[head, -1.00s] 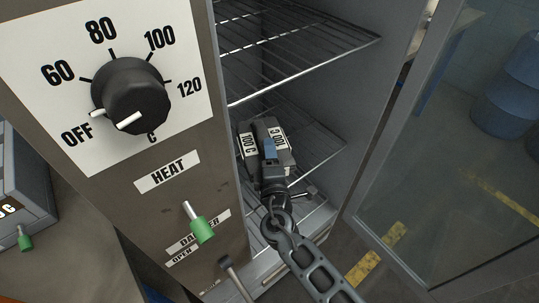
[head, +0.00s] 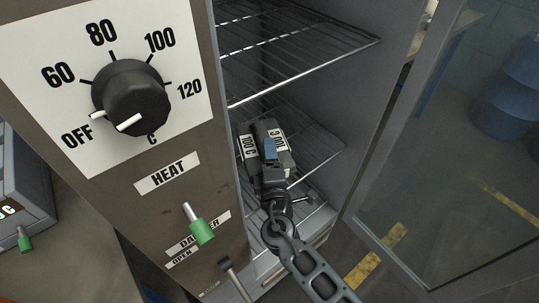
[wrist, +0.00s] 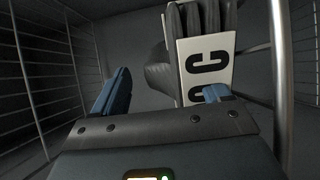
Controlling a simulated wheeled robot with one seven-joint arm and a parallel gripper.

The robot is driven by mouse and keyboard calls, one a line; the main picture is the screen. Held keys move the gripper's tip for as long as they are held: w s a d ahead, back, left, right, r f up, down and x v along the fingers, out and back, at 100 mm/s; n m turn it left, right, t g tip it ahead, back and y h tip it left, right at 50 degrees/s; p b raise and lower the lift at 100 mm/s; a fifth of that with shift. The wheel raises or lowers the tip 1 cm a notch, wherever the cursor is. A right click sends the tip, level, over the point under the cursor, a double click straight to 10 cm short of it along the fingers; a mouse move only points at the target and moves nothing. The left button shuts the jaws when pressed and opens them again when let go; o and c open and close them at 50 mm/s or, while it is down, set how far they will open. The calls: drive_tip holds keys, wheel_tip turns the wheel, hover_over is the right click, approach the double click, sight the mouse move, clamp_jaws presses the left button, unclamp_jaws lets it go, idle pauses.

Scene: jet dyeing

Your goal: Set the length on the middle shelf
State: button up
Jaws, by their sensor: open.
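The length is a dark grey folded bundle with white "100 C" bands (head: 249,147), lying on the wire middle shelf (head: 318,140) inside the open cabinet. In the wrist view the length (wrist: 205,62) shows several rounded folds above a white label. My gripper (head: 270,150) reaches into the cabinet at the length's near side and hides part of it. In the wrist view my gripper (wrist: 162,94) has its blue fingers apart. The right fingertip overlaps the label's lower edge; the left is clear of the length. Contact cannot be told.
An upper wire shelf (head: 290,45) is above my arm, and a lower rack (head: 305,215) is below. The control panel with its heat dial (head: 130,95) and green-tipped lever (head: 201,231) stands left. The glass door (head: 440,150) is open at right.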

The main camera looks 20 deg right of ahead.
drive_tip(key=b+v, duration=0.1)
drive_tip(key=v, duration=1)
drive_tip(key=shift+b, duration=0.3)
drive_tip(key=shift+f, duration=0.15)
drive_tip(key=s+d+f+m+g+y, duration=0.2)
drive_tip(key=s+d+f+m, duration=0.1)
drive_tip(key=s, duration=0.7)
drive_tip(key=s+d+f+m+g+y, duration=0.2)
drive_tip(key=s, duration=0.7)
drive_tip(key=s+d+r+m+t, duration=0.1)
drive_tip(key=s+d+r+m, duration=0.1)
drive_tip(key=s+r+m, duration=0.8)
drive_tip(key=s+r, duration=0.5)
drive_tip(key=r, duration=0.2)
drive_tip(key=shift+s+r+t, duration=0.25)
drive_tip(key=shift+t, duration=0.05)
drive_tip(key=shift+d, duration=0.1)
drive_tip(key=shift+c, duration=0.3)
